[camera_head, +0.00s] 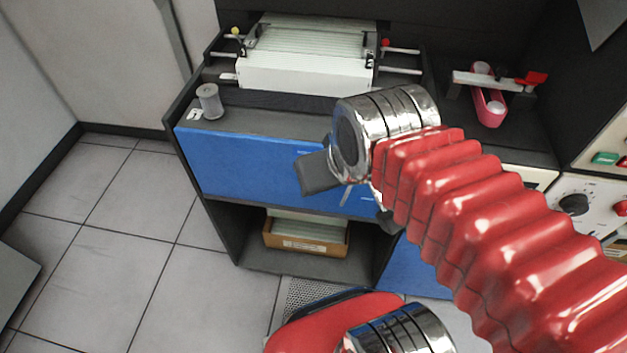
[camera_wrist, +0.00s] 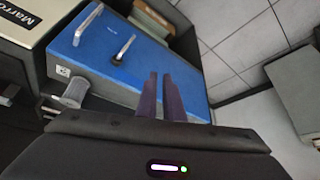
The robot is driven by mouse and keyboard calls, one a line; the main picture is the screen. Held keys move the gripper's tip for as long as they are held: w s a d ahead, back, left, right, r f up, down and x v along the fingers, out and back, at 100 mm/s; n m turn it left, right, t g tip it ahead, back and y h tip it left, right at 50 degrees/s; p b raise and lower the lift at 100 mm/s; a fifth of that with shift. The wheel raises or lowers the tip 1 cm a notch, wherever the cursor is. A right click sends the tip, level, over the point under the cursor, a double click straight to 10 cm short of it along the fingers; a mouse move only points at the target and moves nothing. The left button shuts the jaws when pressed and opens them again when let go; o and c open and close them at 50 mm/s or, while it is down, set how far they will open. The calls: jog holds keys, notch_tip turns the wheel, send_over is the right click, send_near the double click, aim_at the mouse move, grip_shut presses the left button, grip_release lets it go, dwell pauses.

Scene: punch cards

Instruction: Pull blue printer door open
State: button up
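The blue printer door (camera_head: 240,165) is a wide blue panel across the front of the dark printer cabinet. It looks shut in the head view. In the wrist view the blue panel (camera_wrist: 185,75) fills the upper middle. A silver bar handle (camera_wrist: 88,25) and a second handle with a dark base (camera_wrist: 123,48) show on the blue surfaces there. My gripper (camera_head: 318,172) is in front of the door's right part, its fingers mostly hidden by my wrist. In the wrist view my gripper (camera_wrist: 161,76) has two dark fingers with a narrow gap, empty, apart from both handles.
A grey spool (camera_head: 209,101) stands on the cabinet's top left edge. A box of cards (camera_head: 306,235) sits on the shelf below the door. The tiled floor (camera_head: 110,250) at left is clear.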

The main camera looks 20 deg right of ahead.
jog(key=shift+o, duration=2.3)
jog(key=shift+d, duration=0.25)
jog(key=shift+o, duration=0.2)
jog(key=w+d+f+m+g+h, duration=0.1)
jog(key=w+d+f+m+g, duration=0.1)
jog(key=d, duration=0.6)
jog(key=shift+w+d+f+m+g, duration=0.15)
jog(key=shift+d+f+m+g, duration=0.2)
jog(key=shift+f+m, duration=0.35)
jog(key=d+f, duration=0.1)
jog(key=d, duration=0.2)
jog(key=w+d+f+m+g, duration=0.1)
jog(key=d, duration=0.3)
jog(key=d+f+g, duration=0.1)
jog(key=d, duration=0.2)
jog(key=shift+w+d+g+y, duration=0.15)
jog(key=shift+d+g+y, duration=0.15)
jog(key=shift+y, duration=0.1)
jog(key=shift+w+d, duration=0.15)
jog(key=shift+d, duration=0.2)
jog(key=shift+w+d+r, duration=0.1)
jog(key=shift+w+r, duration=0.1)
jog(key=shift+r, duration=0.35)
jog(key=shift+s+n, duration=0.2)
jog(key=shift+n, duration=0.1)
jog(key=shift+a+f, duration=0.1)
jog(key=shift+a, duration=0.1)
